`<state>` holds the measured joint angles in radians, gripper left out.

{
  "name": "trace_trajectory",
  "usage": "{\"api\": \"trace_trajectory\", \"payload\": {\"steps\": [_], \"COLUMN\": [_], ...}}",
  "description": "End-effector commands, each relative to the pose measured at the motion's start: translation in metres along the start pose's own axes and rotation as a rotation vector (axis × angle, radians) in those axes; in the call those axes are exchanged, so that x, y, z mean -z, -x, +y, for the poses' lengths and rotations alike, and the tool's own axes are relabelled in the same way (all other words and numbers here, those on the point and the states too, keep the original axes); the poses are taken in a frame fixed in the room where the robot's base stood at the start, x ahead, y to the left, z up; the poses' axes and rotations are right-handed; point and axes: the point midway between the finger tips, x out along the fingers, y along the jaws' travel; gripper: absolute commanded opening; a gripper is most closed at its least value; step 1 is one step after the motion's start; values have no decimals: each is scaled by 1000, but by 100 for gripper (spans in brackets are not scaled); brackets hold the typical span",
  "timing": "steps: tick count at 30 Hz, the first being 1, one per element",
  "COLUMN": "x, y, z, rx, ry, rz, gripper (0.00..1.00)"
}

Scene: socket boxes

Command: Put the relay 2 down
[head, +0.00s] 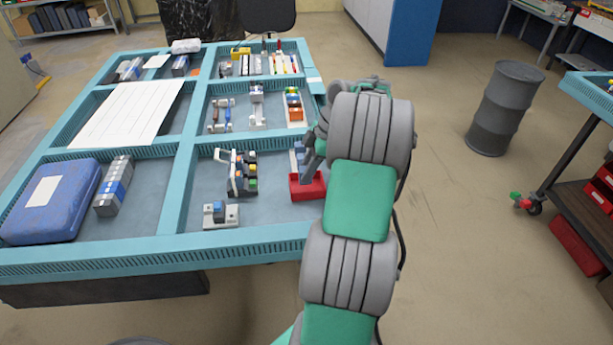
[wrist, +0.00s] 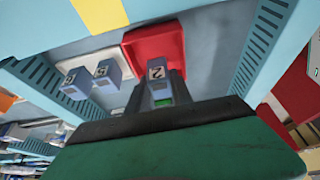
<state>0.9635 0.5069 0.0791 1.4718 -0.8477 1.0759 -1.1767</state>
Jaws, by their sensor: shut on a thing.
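A blue-grey relay with a "2" on its pale top, relay 2 (wrist: 157,74), is held in my gripper (wrist: 162,92) in the wrist view. My gripper is shut on it. A red tray (wrist: 140,40) lies just behind and below the relay, and the relay overlaps it in the picture. I cannot tell whether the relay touches the tray. In the head view the red tray (head: 308,191) is at the right of the table's front compartment, and my arm hides much of the gripper.
Two similar relays (wrist: 75,84) (wrist: 107,73) stand on a pale base left of the tray in the wrist view. A compartment wall (wrist: 262,45) is close on the right. In the head view, a block with buttons (head: 242,173) and a small grey device (head: 220,215) stand left of the tray.

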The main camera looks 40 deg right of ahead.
Motion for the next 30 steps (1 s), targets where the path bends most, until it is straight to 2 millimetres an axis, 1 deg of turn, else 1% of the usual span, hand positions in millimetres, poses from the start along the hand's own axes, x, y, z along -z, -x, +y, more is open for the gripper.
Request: {"api": "trace_trajectory", "payload": {"steps": [1,4,11,14,15,18,26,29,30], "x": [-4,-8,-9,-10,-10,-10,-9,-8,-9], "y": [-11,-21,-22,-26,-26,-25,-23,-15,-8], "z": [-2,-2,-2,-2,-2,-2,-2,-2,-1], "rx": [5,3,1,2,2,2,2,0,-1], "ry": [-3,-1,-1,-1,-1,-1,-1,0,-1], "rz": [1,1,0,0,0,0,0,0,0], "gripper": [0,0,0,0,27,36,36,36,36]}}
